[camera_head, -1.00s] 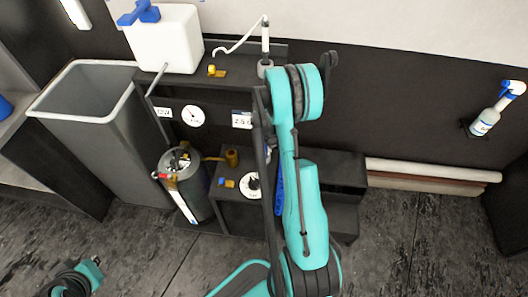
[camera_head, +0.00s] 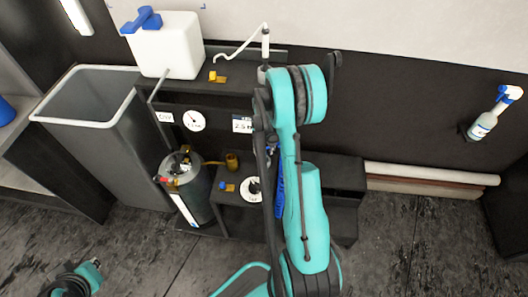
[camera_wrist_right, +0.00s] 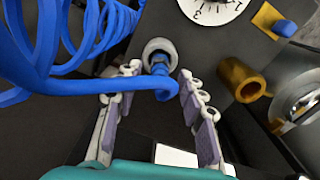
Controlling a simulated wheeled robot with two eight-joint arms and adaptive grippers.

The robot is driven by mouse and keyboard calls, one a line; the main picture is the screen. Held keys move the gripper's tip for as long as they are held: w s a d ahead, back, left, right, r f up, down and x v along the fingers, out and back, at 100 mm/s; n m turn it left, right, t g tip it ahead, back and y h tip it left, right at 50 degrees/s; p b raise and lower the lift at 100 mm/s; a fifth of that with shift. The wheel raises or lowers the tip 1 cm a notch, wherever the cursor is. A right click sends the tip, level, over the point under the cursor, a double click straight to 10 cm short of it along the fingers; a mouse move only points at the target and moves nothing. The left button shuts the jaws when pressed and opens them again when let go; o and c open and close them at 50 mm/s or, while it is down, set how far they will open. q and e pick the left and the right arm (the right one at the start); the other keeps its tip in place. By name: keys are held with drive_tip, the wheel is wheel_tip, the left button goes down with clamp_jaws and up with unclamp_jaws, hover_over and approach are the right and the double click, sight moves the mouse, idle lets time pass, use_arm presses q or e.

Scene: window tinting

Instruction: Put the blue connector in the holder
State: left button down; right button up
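In the right wrist view, the blue connector (camera_wrist_right: 160,68) sits at a round grey fitting (camera_wrist_right: 159,52) on a dark panel. The blue coiled hose (camera_wrist_right: 60,50) leads to it from the left. My right gripper (camera_wrist_right: 158,78) is open, with its two fingers apart on either side of the connector and hose end. A brass open tube (camera_wrist_right: 243,78), which looks like the holder, is to the right; it also shows in the head view (camera_head: 232,160). In the head view the right gripper is hidden by my arm. My left gripper (camera_head: 78,281) is low at the left, partly cut off.
A white dial (camera_wrist_right: 212,5) and a yellow-and-blue valve (camera_wrist_right: 276,20) are close to the right gripper. A grey gas cylinder (camera_head: 187,185), a grey bin (camera_head: 115,130) and a white tank (camera_head: 165,45) stand left of my arm. Floor at right is clear.

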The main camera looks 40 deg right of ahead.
wheel_tip(320, 180, up, 8)
drive_tip(key=p, duration=0.2)
drive_tip(key=shift+f+p, duration=0.25)
drive_tip(key=shift+p, duration=0.05)
drive_tip(key=shift+a+r, duration=0.1)
drive_tip(key=shift+r, duration=0.65)
drive_tip(key=s+a+r+n+t+h, duration=0.1)
drive_tip(key=s+a+r+n+t, duration=0.15)
drive_tip(key=a+r, duration=1.2)
drive_tip(key=s+a+r+n+t, duration=0.1)
drive_tip(key=s+a+n+t, duration=0.1)
drive_tip(key=s+a, duration=0.2)
drive_tip(key=s+a+r+n+t+y, duration=0.1)
drive_tip(key=s+a+r+n+t, duration=0.1)
drive_tip(key=s+a, duration=0.2)
drive_tip(key=a, duration=0.3)
drive_tip(key=shift+s+a+r+t, duration=0.25)
drive_tip(key=shift+s+a+t, duration=0.1)
drive_tip(key=shift+a, duration=0.05)
